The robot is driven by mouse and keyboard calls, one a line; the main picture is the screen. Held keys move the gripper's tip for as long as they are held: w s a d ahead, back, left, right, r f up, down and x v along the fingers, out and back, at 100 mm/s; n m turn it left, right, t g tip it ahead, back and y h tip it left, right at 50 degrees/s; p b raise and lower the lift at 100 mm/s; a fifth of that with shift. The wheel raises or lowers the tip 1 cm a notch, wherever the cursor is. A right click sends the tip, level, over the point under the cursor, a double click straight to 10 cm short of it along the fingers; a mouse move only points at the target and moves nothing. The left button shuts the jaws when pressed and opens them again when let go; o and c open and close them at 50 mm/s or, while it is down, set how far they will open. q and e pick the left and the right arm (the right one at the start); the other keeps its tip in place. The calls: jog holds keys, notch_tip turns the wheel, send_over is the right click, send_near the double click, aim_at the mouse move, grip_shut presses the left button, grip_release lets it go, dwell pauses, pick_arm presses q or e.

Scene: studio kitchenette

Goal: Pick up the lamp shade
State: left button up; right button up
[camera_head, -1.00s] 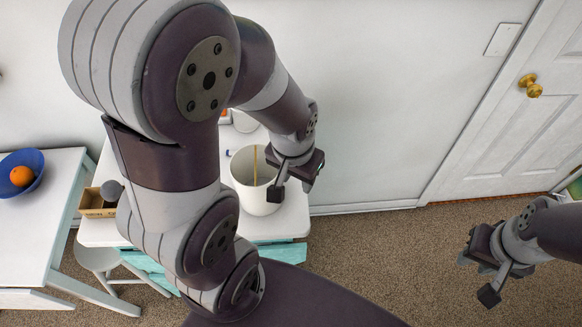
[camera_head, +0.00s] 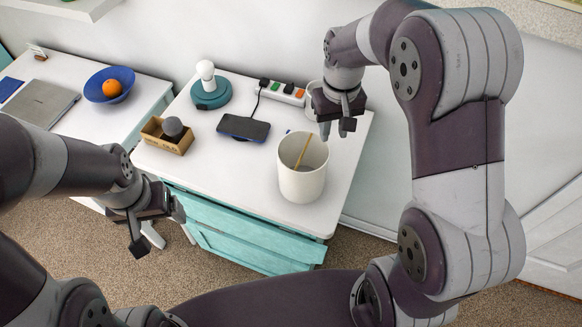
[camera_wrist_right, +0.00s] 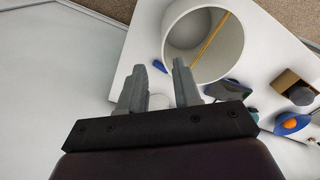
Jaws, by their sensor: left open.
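A white, open-topped cylinder that looks like the lamp shade (camera_head: 302,183) stands upright at the right front of the white tabletop. A thin yellow stick (camera_head: 303,150) leans inside it. The shade also shows in the right wrist view (camera_wrist_right: 231,55), beyond the fingers. My right gripper (camera_head: 336,127) is above the table, just behind and right of the shade. Its fingers (camera_wrist_right: 159,90) are apart with nothing held between them. My left gripper (camera_head: 155,232) is open and empty, low at the left in front of the turquoise drawers, well away from the shade.
A lamp base with a white bulb (camera_head: 211,92), phone (camera_head: 243,128), power strip (camera_head: 280,93) and small box (camera_head: 158,139) are on the table. A side table at left holds a blue bowl (camera_head: 97,93) with an orange and a laptop (camera_head: 40,103).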

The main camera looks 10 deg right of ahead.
notch_tip(320, 180, down, 12)
jog(key=p, duration=0.2)
jog(key=shift+w+a+p, duration=0.3)
jog(key=shift+w+p, duration=0.05)
jog(key=shift+p, duration=0.05)
jog(key=shift+r, duration=0.15)
grip_shut()
